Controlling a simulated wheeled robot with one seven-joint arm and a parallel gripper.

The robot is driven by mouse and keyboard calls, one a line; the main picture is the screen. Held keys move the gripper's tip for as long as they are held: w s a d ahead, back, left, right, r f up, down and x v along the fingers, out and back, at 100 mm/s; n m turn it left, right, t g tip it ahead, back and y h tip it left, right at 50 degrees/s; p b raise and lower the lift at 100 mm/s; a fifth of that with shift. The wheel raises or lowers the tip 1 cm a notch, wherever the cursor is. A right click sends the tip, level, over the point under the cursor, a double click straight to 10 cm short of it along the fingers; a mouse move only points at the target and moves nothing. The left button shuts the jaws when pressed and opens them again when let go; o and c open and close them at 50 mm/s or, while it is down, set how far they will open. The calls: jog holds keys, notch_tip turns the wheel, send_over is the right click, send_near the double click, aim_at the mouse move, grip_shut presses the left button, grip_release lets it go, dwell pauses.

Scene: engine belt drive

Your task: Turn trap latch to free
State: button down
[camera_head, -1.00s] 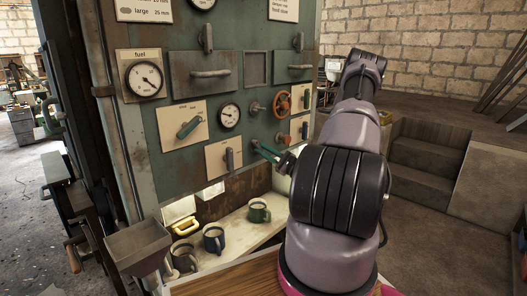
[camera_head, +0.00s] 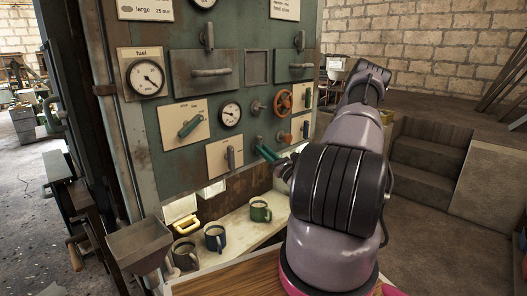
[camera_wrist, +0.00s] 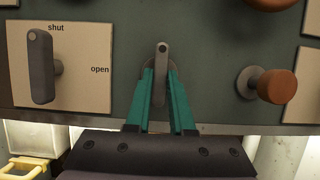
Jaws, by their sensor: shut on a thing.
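The trap latch (camera_wrist: 162,50) is a small grey lever on the green panel, with its pivot at the top and its arm hanging nearly straight down in the wrist view. My gripper (camera_wrist: 160,78) has its two green fingers on either side of the lever's arm and is shut on it. In the head view, my gripper (camera_head: 266,154) reaches the lower part of the panel from the right. There the latch is small and mostly hidden by the fingers.
A shut/open plate with a grey lever (camera_wrist: 41,68) is just left of the latch. An orange-brown knob (camera_wrist: 276,86) sticks out to the right. Below the panel, mugs (camera_head: 215,237) stand on a shelf, beside a yellow handle (camera_head: 187,224).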

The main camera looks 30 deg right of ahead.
dwell(0.4)
jog(key=c, duration=0.8)
grip_release()
jog(key=v, duration=1)
jog(key=shift+s+f, duration=0.15)
jog(key=shift+s, duration=0.25)
jog(key=shift+d, duration=0.1)
